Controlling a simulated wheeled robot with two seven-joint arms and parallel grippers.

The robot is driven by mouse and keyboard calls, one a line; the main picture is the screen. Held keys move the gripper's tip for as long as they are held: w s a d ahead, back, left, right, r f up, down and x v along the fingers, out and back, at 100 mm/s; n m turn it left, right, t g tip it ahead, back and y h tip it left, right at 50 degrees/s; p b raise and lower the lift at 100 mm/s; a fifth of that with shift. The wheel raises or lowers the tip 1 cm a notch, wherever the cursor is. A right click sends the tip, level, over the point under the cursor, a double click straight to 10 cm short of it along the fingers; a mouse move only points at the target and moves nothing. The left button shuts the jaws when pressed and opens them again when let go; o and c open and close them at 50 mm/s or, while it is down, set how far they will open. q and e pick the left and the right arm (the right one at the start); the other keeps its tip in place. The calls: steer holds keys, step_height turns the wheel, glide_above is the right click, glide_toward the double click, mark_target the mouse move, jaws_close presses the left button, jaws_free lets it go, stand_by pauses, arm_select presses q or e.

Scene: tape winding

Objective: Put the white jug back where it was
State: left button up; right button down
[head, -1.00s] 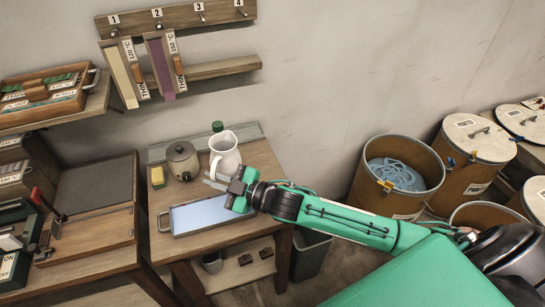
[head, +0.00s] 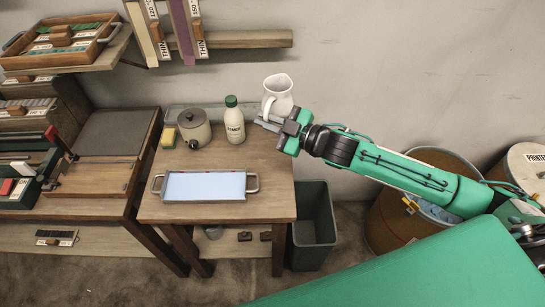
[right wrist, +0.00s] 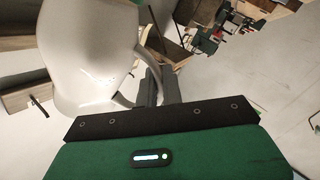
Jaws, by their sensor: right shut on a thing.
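The white jug (head: 279,94) is upright at the back right corner of the small wooden table (head: 270,187), seen against the wall. My right gripper (head: 268,122) is shut on its handle. The gripper hides the jug's foot in the head view, so I cannot tell how high above the table it is. In the right wrist view the jug (right wrist: 88,60) fills the upper left, its handle between the fingers (right wrist: 157,88). My left gripper is not in view.
A green-capped bottle (head: 234,122), a grey lidded pot (head: 195,130) and a yellow sponge (head: 168,137) stand along the table's back. A blue-lined tray (head: 204,186) lies in front. The table's right part is bare. A grey bin (head: 313,227) stands right of it.

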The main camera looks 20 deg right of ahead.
step_height(320, 180, down, 13)
steer(key=shift+r+p, duration=0.15)
steer(key=shift+p, duration=0.15)
step_height(320, 180, down, 3)
steer(key=shift+f, duration=0.25)
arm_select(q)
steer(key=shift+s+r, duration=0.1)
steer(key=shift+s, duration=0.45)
arm_select(e)
steer(key=shift+f, duration=0.15)
steer(key=c, duration=1.5)
jaws_free()
steer(key=shift+c, duration=0.2)
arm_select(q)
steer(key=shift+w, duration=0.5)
